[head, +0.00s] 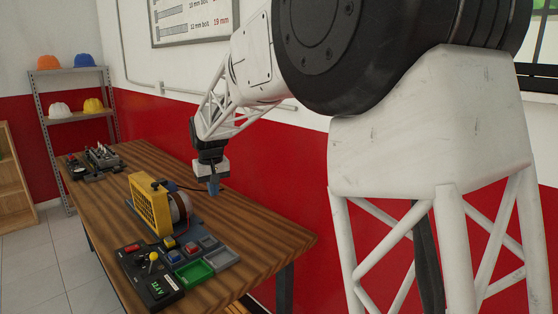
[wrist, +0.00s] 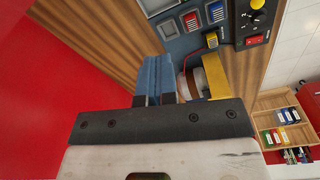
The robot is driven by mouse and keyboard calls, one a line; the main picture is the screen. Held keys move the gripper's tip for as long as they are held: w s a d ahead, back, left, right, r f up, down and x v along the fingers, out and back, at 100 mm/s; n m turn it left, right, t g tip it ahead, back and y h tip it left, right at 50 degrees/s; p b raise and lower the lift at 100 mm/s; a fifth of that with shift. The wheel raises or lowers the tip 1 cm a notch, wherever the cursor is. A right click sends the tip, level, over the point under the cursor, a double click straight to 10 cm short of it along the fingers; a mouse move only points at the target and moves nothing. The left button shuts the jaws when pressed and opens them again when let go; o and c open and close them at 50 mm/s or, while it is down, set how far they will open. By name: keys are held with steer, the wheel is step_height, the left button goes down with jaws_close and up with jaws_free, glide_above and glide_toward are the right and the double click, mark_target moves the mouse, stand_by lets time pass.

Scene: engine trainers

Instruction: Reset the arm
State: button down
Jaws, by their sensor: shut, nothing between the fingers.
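My gripper (head: 213,187) hangs over the wooden table (head: 270,235), behind and to the right of the yellow-framed engine unit (head: 151,207). Its blue fingers point down and are shut together with nothing between them. In the wrist view the shut fingers (wrist: 153,76) show at the middle, beside the unit's round body and yellow frame (wrist: 218,76). They appear apart from it, though the exact gap is hard to tell.
Another trainer (head: 101,157) stands at the table's far end. A red-and-white wall (head: 265,150) runs close behind.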

steer(key=s+d+r+m+t, duration=0.1)
steer(key=s+d+r+m, duration=0.15)
steer(key=s+d, duration=0.8)
steer(key=s+d+r+m, duration=0.1)
steer(key=s+d+r, duration=0.2)
steer(key=s+d, duration=0.75)
steer(key=s+d+f+m, duration=0.1)
steer(key=s+d+f, duration=0.3)
steer(key=s+d, duration=0.4)
steer(key=s+d+f+m, duration=0.1)
steer(key=s+d+f, duration=0.3)
steer(key=s+d, duration=0.5)
steer(key=s, duration=0.7)
steer(key=shift+m+t+h, duration=0.3)
steer(key=shift+m+t, duration=0.05)
steer(key=shift+t, duration=0.05)
